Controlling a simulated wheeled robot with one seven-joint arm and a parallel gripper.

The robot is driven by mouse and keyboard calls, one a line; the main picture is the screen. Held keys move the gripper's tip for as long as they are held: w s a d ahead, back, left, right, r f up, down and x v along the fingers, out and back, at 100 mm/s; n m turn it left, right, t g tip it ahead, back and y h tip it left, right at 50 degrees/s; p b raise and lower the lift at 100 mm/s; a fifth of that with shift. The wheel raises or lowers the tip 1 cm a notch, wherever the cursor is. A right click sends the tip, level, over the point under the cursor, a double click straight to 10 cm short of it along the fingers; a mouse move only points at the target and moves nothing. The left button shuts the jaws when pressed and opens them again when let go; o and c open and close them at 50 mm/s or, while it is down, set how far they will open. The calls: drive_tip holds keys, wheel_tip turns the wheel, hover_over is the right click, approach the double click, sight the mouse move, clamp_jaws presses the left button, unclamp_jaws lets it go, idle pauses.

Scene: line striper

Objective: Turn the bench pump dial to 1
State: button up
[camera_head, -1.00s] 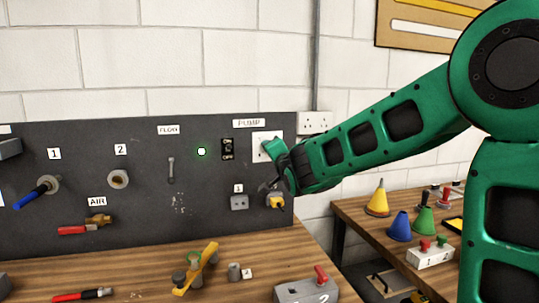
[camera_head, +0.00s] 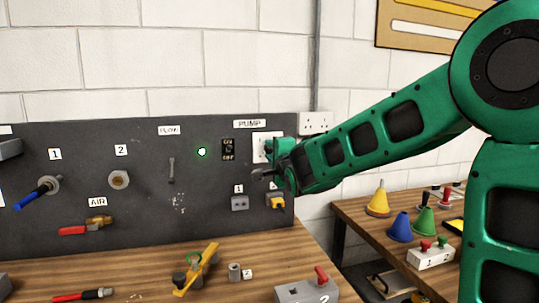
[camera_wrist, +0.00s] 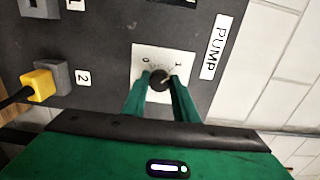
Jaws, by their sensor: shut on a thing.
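The pump dial (camera_wrist: 158,81) is a small dark round knob on a white plate (camera_wrist: 147,51) marked 0 and 1, beside the PUMP label (camera_wrist: 217,47). In the wrist view a pale mark at the knob's edge seems to point toward the upper right, on the side of the 1. My gripper (camera_wrist: 161,76) is shut on the dial, one green finger on each side. In the head view my gripper (camera_head: 266,160) is at the plate (camera_head: 258,144) on the dark panel and hides the dial.
A yellow plug (camera_head: 277,203) sits in a socket just below my gripper. An ON/OFF switch (camera_head: 228,149) and a lit green lamp (camera_head: 202,152) are to the left. A side table (camera_head: 345,208) with coloured cones stands at the right.

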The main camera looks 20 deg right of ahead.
drive_tip(key=shift+d+f, duration=0.25)
drive_tip(key=shift+f, duration=0.05)
drive_tip(key=o, duration=1)
drive_tip(key=shift+o, duration=0.3)
drive_tip(key=shift+a+r, duration=0.1)
drive_tip(key=shift+s, duration=0.1)
drive_tip(key=s, duration=1)
drive_tip(key=shift+s, duration=0.25)
